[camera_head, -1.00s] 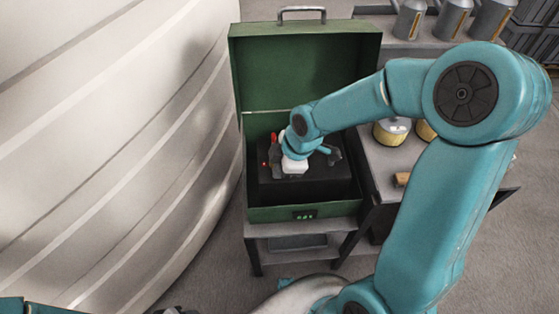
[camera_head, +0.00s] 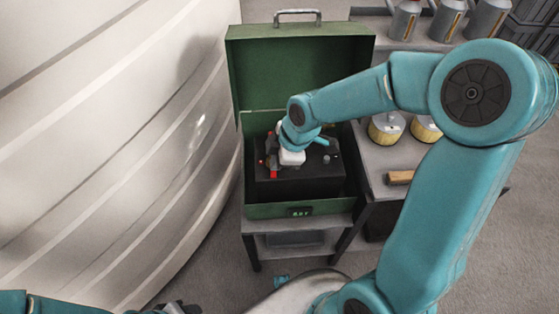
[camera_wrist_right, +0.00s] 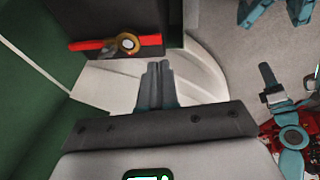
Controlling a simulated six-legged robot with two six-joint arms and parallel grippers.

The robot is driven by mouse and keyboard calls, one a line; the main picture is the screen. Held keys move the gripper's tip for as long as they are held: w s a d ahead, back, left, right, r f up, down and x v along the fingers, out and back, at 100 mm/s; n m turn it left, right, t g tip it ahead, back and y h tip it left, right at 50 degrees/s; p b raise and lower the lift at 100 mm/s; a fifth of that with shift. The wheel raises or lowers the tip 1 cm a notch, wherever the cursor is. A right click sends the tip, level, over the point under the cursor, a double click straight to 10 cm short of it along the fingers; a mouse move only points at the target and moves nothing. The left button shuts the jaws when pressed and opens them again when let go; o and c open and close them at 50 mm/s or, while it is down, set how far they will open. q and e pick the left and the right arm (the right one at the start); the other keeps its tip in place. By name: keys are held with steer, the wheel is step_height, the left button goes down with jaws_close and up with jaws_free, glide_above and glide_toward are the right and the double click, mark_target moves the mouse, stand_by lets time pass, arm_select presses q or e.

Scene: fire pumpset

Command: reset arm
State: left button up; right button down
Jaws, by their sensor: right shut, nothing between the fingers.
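My right arm reaches in from the right in the head view, with its white wrist (camera_head: 290,157) over a black battery (camera_head: 300,183) inside an open green box (camera_head: 300,211). Its fingers are hidden in the head view. In the right wrist view the right gripper (camera_wrist_right: 157,85) has its two grey fingers together, with nothing between them. A red strip with a brass ring (camera_wrist_right: 128,43) lies on a dark block ahead of the fingers, apart from them. My left gripper (camera_head: 175,308) is only partly in view at the bottom edge of the head view; its jaws cannot be made out.
The green lid (camera_head: 300,75) stands open behind the arm. A large pale ribbed tank (camera_head: 110,130) fills the left. To the right, a grey table holds yellow filters (camera_head: 386,128) and a wooden block (camera_head: 400,177). Grey cans (camera_head: 446,20) stand behind.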

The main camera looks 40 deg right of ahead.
arm_select(q)
steer(key=shift+r+p, duration=0.45)
arm_select(e)
steer(key=v, duration=0.8)
steer(key=shift+s+a+r, duration=0.25)
steer(key=shift+s+r, duration=0.1)
steer(key=shift+r, duration=0.05)
steer(key=a+f+m+g+y+p, duration=0.15)
steer(key=a+f+m, duration=0.25)
steer(key=f, duration=0.4)
steer(key=a+f+m+p, duration=0.2)
steer(key=a+f+m, duration=0.15)
steer(key=f, duration=0.35)
arm_select(q)
step_height(320, 180, up, 5)
steer(key=shift+f+p, duration=0.15)
steer(key=shift+p, duration=0.45)
arm_select(e)
steer(key=s+a+f+m+g, duration=0.1)
steer(key=s+a+f+m, duration=0.6)
steer(key=s+f, duration=0.3)
arm_select(q)
steer(key=shift+c, duration=0.3)
arm_select(e)
steer(key=shift+d+f, duration=0.1)
